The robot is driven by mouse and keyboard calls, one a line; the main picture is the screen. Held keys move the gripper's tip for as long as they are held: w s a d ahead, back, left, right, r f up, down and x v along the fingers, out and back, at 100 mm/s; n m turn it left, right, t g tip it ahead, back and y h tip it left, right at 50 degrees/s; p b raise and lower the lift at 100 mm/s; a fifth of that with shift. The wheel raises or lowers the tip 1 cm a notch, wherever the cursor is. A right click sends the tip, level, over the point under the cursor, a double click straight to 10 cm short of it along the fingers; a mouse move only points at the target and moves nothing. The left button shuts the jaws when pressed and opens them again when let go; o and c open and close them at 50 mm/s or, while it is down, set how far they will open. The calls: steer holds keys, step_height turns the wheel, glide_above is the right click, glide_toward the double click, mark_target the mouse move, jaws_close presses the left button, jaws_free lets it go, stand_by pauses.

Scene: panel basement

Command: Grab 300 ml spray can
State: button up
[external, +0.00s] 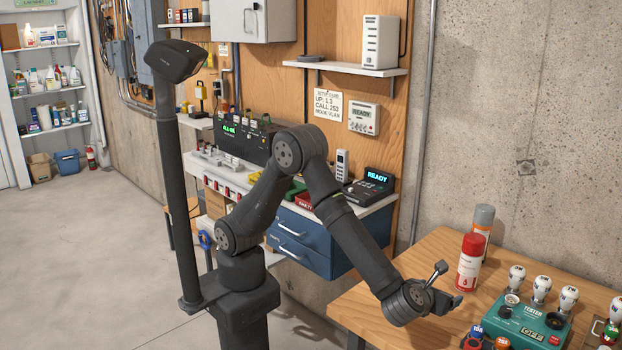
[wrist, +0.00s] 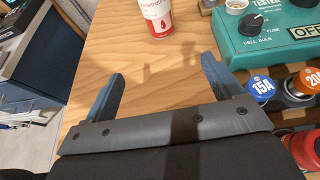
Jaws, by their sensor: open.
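Two spray cans stand upright on the wooden table at the right of the external view. The nearer one is white and red with a red cap (external: 470,262). The other is grey with an orange band (external: 483,222) and stands just behind it. I cannot read a volume on either. My gripper (external: 450,290) is open and empty, a short way in front of the red-capped can. In the wrist view my gripper (wrist: 163,88) points at the lower part of the red and white can (wrist: 159,16), which is beyond the fingertips and apart from them. The grey can is not in the wrist view.
A green tester box (external: 525,322) stands right of my gripper, with several white bulbs (external: 516,277) behind it. Blue and orange fuses (wrist: 260,88) sit close to the right finger. The wooden table (external: 425,262) is bare left of the cans.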

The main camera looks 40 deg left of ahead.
step_height(320, 180, up, 24)
steer(key=n+g+h, duration=0.5)
steer(key=n+g, duration=0.6)
steer(key=n, duration=1.2)
glide_above(475, 236)
steer(key=s+a, duration=0.2)
steer(key=a, duration=0.3)
step_height(475, 236, down, 6)
steer(key=x, duration=1)
steer(key=shift+s+d+f, duration=0.2)
steer(key=shift+d+f, duration=0.05)
steer(key=shift+f, duration=0.05)
steer(key=shift+s+x, duration=0.25)
steer(key=shift+x, duration=1.25)
steer(key=shift+s+x, duration=0.2)
steer(key=shift+x, duration=1.25)
steer(key=shift+a, duration=0.1)
steer(key=c, duration=1.6)
